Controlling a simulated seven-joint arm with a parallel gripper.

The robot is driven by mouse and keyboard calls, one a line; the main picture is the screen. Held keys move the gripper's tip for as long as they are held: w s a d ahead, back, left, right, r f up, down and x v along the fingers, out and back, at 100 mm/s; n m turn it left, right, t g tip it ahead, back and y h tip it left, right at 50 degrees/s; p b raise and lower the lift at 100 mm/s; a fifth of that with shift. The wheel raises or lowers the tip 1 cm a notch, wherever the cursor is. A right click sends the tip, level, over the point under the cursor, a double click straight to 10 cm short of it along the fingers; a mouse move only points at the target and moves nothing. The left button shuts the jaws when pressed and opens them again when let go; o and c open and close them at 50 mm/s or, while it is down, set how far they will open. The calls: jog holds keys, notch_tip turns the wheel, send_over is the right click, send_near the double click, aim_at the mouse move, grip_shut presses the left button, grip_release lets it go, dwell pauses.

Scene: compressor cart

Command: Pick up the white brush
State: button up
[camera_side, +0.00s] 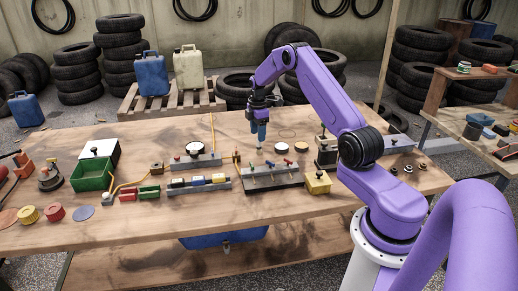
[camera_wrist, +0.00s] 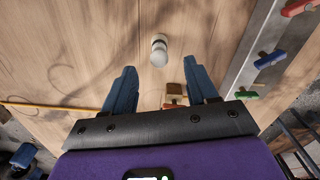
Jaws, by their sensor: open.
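A small white cylindrical piece, which looks like the white brush, is on the wooden table (camera_side: 130,240). In the wrist view this white brush (camera_wrist: 159,52) lies just beyond and between my fingertips, with a grey band across it. In the side view the white brush (camera_side: 258,148) shows as a small pale spot directly under my gripper (camera_side: 259,132). My gripper's two blue fingers point down and are apart, with nothing between them; in the wrist view my gripper (camera_wrist: 160,70) is spread wide. I cannot tell the exact height gap.
A small brown block (camera_wrist: 175,97) sits near the right finger. A grey rail with coloured levers (camera_side: 272,178) stands close by at the front right. A round-topped fixture (camera_side: 195,150) is to the left, and a yellow box (camera_side: 317,184) to the right. Bare wood surrounds the brush.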

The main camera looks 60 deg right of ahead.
aim_at(259, 148)
jog(key=shift+s+d+f, duration=0.1)
jog(key=shift+d+f, duration=0.05)
jog(key=shift+f, duration=1.65)
jog(key=shift+d+f, duration=0.1)
jog(key=shift+f, duration=1.65)
grip_shut()
